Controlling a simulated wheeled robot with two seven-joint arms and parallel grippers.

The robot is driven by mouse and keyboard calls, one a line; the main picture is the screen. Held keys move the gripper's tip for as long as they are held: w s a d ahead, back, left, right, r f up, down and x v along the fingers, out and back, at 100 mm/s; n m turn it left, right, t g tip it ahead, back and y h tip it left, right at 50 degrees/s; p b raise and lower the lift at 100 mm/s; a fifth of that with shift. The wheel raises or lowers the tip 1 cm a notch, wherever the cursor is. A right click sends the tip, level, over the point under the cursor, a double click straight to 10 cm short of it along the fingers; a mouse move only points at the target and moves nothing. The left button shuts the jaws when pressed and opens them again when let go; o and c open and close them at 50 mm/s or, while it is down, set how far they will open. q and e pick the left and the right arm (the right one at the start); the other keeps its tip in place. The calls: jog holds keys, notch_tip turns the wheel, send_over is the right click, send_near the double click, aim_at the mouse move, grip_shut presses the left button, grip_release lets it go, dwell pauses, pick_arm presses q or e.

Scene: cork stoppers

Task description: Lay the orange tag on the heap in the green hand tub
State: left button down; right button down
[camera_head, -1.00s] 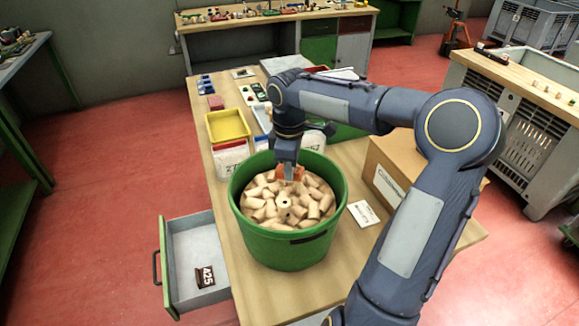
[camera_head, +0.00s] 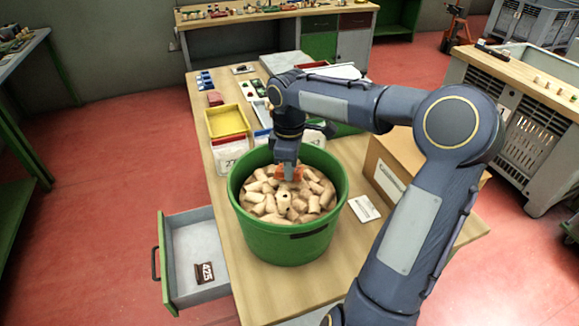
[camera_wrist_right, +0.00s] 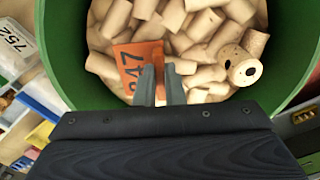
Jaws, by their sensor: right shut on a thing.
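The green hand tub (camera_head: 290,245) stands on the wooden table and holds a heap of cork stoppers (camera_head: 295,205). My right gripper (camera_head: 289,178) reaches down inside the tub's rim, over the far part of the heap. It is shut on the orange tag (camera_head: 281,173). In the right wrist view the orange tag (camera_wrist_right: 139,66) shows dark digits ending in 47, partly hidden by the fingers (camera_wrist_right: 160,90). The tag is close over the corks; I cannot tell whether it touches them. One cork (camera_wrist_right: 243,68) has a dark hole in its end. My left gripper is not in view.
A yellow tray (camera_head: 227,122) and white numbered labels stand left behind the tub. A cardboard box (camera_head: 390,170) is to the right, with a white card (camera_head: 363,208) before it. An open drawer (camera_head: 193,245) holding a dark 425 tag (camera_head: 205,272) juts out at the left.

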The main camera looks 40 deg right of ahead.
jog(key=shift+f+b, duration=0.3)
jog(key=shift+f, duration=0.3)
jog(key=c, duration=1.5)
grip_release()
jog(key=shift+o, duration=0.2)
notch_tip(320, 180, up, 8)
jog(key=shift+f, duration=0.1)
